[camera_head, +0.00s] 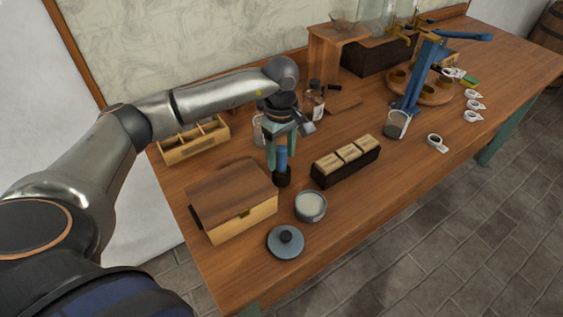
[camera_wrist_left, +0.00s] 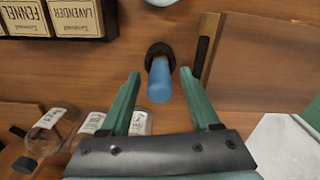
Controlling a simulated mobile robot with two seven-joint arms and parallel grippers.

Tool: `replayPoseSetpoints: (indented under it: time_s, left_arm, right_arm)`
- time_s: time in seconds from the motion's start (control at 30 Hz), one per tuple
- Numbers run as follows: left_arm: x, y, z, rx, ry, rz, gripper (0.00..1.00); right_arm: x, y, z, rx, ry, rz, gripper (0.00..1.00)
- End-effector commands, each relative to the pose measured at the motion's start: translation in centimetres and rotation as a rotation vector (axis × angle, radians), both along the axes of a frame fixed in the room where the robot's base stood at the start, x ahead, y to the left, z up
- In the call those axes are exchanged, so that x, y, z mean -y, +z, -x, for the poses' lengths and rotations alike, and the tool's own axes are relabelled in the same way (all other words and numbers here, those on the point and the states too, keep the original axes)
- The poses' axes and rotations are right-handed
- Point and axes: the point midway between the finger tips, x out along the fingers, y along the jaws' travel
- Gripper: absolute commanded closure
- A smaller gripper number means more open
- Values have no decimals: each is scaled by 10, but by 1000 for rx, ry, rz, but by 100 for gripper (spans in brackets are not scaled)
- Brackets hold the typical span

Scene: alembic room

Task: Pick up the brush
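The brush stands upright on the table, with a blue handle and a dark round base (camera_head: 282,178). In the left wrist view the brush's blue handle (camera_wrist_left: 160,82) points up toward the camera. My left gripper (camera_head: 281,163) points down at the brush with its two green fingers apart. In the left wrist view the fingertips of the left gripper (camera_wrist_left: 161,76) lie on either side of the handle, with a gap on both sides. The gripper holds nothing. My right gripper is not in view.
A wooden box (camera_head: 240,215) stands left of the brush. A dark tray of labelled boxes (camera_head: 345,172) stands to its right. A tin (camera_head: 310,207) and a grey lid (camera_head: 286,243) lie in front. Glass bottles (camera_head: 316,102) stand behind. A blue lever press (camera_head: 412,85) is farther right.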

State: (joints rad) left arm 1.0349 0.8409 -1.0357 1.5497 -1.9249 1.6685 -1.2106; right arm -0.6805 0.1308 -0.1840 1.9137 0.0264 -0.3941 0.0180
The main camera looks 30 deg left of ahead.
Motion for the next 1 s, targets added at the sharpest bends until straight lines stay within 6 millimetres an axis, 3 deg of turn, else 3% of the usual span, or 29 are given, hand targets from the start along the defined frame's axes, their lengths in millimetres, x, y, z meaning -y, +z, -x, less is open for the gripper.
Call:
replayPoseSetpoints:
  time_s: [0.07,0.53,1.0]
  left_arm:
    - [0,0,0,0,0,0,48]
    - [0,1,0,0,0,0,100]
    - [0,2,0,1,0,0,100]
  right_arm:
    - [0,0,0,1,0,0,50]
    - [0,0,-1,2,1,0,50]
    - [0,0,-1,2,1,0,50]
